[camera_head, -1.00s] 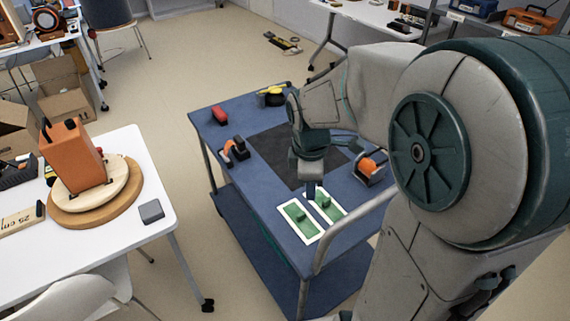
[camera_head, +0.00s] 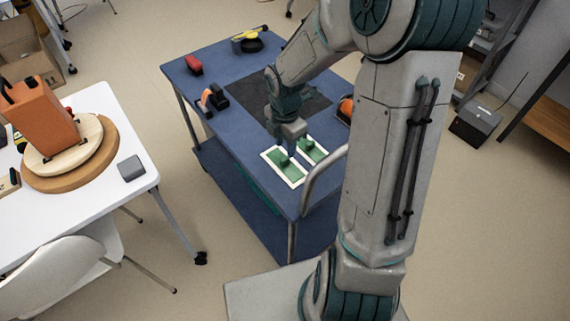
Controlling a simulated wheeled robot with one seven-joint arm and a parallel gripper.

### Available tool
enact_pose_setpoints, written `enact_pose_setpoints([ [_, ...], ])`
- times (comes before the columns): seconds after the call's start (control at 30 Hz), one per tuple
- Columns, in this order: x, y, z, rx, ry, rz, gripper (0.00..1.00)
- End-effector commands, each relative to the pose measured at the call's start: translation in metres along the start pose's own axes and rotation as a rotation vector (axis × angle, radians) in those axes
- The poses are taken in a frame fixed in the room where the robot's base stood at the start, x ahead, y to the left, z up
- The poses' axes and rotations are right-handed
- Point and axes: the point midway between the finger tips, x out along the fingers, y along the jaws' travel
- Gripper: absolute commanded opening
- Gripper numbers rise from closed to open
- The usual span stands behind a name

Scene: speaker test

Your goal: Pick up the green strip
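Two green pieces lie side by side in white frames on the near end of a blue cart top: a left green strip (camera_head: 287,172) and a right green strip (camera_head: 316,154). Each has a small darker green raised part on it. My gripper (camera_head: 291,145) points down above the far end of the left strip, near its raised part. The fingers are small and dark here, so I cannot tell whether they are open or shut, or whether they touch the strip.
The blue cart (camera_head: 222,140) has a dark mat (camera_head: 254,108) and a grey handle rail (camera_head: 322,178) at its near right. A red object (camera_head: 194,65), a black and orange tool (camera_head: 214,98) and a yellow-black item (camera_head: 248,42) lie farther back. A white table (camera_head: 90,190) stands left.

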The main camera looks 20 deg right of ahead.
Motion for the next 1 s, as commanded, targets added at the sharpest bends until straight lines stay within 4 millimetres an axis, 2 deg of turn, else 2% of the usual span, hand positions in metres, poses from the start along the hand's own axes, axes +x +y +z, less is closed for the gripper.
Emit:
enact_pose_setpoints([
  [0.13,0.011,0.000,-0.001,-0.002,0.001,-0.002,0.36],
  [0.4,0.050,0.000,-0.001,-0.001,0.001,-0.001,0.36],
  [0.7,0.054,0.000,0.000,0.000,0.000,0.000,0.36],
  [0.73,0.054,0.000,0.000,0.000,0.000,0.000,0.31],
  [0.83,0.054,0.000,0.000,0.000,0.000,0.000,0.03],
  [0.87,0.054,0.000,0.000,0.000,0.000,0.000,0.00],
  [1.0,0.054,0.001,0.000,0.000,0.000,0.000,0.00],
])
